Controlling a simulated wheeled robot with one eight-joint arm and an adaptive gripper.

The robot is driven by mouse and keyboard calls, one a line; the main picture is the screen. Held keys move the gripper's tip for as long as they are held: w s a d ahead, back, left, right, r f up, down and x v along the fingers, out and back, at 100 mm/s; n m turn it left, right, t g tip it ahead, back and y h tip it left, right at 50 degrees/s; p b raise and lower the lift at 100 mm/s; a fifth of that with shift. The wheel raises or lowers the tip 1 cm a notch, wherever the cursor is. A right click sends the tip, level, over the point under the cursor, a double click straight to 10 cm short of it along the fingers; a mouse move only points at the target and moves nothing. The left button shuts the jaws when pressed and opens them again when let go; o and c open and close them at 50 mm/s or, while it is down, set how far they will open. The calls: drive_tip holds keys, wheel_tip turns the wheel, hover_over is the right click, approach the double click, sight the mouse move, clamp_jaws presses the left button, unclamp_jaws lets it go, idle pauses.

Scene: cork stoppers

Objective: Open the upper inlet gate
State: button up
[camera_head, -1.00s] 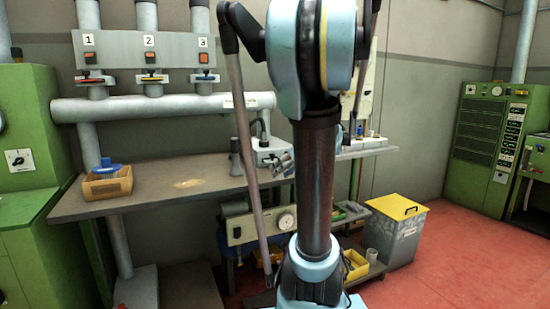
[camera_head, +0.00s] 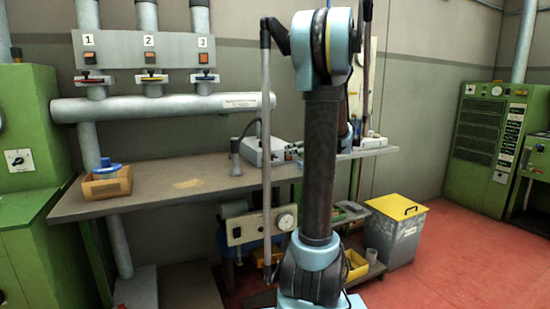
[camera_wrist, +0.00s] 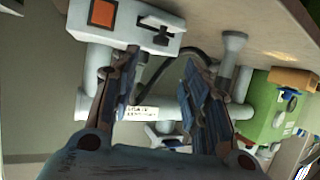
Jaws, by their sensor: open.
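In the head view, three pipes marked 1, 2 and 3 drop from a grey panel (camera_head: 120,50), each with an orange switch and a flat gate handle: red (camera_head: 90,80), yellow (camera_head: 150,78) and blue (camera_head: 203,77). A horizontal pipe (camera_head: 130,108) below them bears a label plate (camera_head: 240,103). Which gate is the upper inlet one I cannot read. My gripper (camera_wrist: 160,103) is open and empty in the wrist view. Between its fingers a label plate (camera_wrist: 142,113) on a grey pipe shows farther off, its text unclear. I cannot make out my gripper in the head view.
A bench (camera_head: 150,200) runs under the pipes, holding a wooden box (camera_head: 107,183) with a blue handwheel and a white device (camera_head: 265,150). Green machines (camera_head: 30,130) stand at left and far right. A grey bin (camera_head: 402,235) with yellow lid stands right. The red floor there is clear.

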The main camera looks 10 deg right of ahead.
sight(274, 155)
drive_tip(key=x, duration=1.3)
drive_tip(key=shift+s+a, duration=0.1)
clamp_jaws()
